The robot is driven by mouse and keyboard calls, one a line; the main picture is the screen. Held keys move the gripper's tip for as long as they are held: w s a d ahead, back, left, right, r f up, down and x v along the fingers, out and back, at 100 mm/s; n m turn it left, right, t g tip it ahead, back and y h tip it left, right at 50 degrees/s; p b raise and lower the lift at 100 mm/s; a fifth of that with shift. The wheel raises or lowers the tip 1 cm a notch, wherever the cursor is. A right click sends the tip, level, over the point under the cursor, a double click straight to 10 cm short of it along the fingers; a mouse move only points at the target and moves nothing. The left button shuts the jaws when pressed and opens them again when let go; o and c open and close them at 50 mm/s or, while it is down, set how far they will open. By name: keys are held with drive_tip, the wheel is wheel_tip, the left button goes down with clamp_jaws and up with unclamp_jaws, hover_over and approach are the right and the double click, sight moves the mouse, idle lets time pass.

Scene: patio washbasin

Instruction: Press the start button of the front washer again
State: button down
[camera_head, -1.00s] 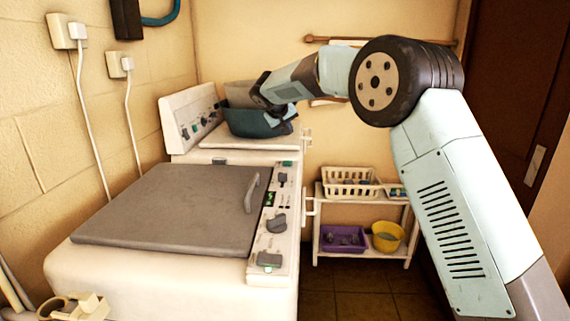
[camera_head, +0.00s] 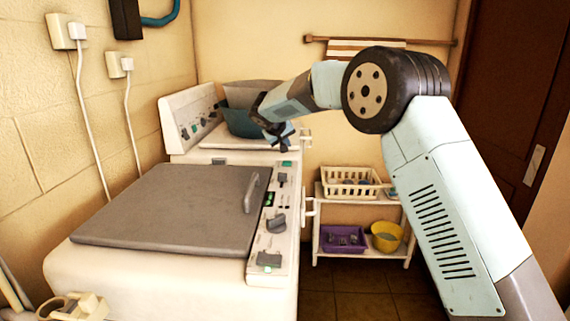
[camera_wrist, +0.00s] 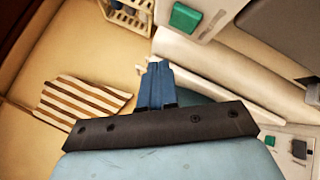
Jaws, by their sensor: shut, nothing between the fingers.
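The front washer (camera_head: 140,268) is the near white machine, with its grey lid (camera_head: 165,210) closed. Its control panel runs along the right side. A green button (camera_head: 287,164) is at the panel's far end, and a grey-green button (camera_head: 269,260) is at its near end; no readable label tells which is start. My gripper (camera_head: 284,144) is shut and empty, just above and beyond the far green button, apparently apart from it. In the wrist view, the closed blue fingers (camera_wrist: 156,66) point toward the panel edge, with the green button (camera_wrist: 185,17) beyond them.
A second washer (camera_head: 172,120) stands behind, with a dark teal tub (camera_head: 240,122) on it, close to my gripper. A shelf with a white basket (camera_head: 350,182), purple tray (camera_head: 343,238) and yellow bowl (camera_head: 387,236) stands right. A striped towel (camera_wrist: 85,98) hangs behind.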

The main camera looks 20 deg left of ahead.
sight(286, 163)
drive_tip(key=shift+f, duration=1.85)
drive_tip(key=shift+f, duration=0.1)
idle(0.6)
drive_tip(key=shift+f, duration=0.25)
drive_tip(key=shift+f, duration=0.45)
idle(1.1)
drive_tip(key=shift+r, duration=0.9)
drive_tip(key=shift+r, duration=2.5)
